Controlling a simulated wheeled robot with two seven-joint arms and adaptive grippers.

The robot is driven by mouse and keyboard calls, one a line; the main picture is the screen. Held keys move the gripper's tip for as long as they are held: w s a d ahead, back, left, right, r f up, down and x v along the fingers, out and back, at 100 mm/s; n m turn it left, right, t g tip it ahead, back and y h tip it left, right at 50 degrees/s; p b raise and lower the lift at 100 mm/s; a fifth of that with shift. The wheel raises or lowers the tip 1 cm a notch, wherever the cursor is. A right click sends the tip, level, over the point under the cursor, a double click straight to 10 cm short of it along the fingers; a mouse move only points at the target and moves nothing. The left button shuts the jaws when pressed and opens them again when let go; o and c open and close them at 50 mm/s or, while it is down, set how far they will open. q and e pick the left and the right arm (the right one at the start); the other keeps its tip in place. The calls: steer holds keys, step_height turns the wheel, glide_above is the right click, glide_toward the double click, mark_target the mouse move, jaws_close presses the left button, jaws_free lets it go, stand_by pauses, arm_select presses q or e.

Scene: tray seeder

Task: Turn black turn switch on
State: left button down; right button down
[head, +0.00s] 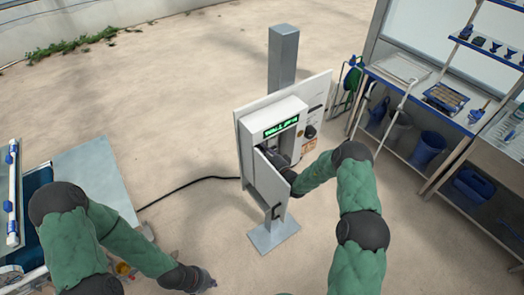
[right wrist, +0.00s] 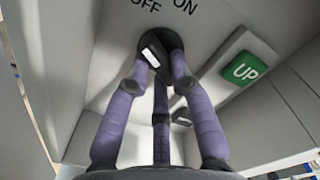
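The black turn switch (right wrist: 152,44) sits on a grey panel inside the box, below the printed words OFF and ON. Its white mark is at its left side, on the OFF side. My right gripper (right wrist: 158,72) has purple fingers on both sides of the switch, and they appear to touch it. In the head view my right gripper (head: 285,171) reaches into the white control box (head: 244,140), where the switch is hidden. The box door (head: 268,190) stands open. My left gripper (head: 203,281) hangs low at the bottom edge, far from the box; its fingers are unclear.
The box is mounted on a grey post (head: 283,60). A black cable (head: 185,185) runs left across the floor. Shelving (head: 425,110) stands right; a table (head: 95,180) stands left.

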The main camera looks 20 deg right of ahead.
stand_by(0.4)
steer(key=shift+s+a+m+b, duration=0.1)
steer(key=shift+a+m+b, duration=0.1)
steer(key=shift+m+b, duration=2.1)
steer(key=shift+s+a+m+b, duration=0.15)
steer(key=shift+m+b, duration=0.75)
steer(key=shift+m, duration=2.8)
steer(key=shift+w, duration=0.1)
steer(key=c, duration=1.1)
jaws_free()
steer(key=v, duration=1.2)
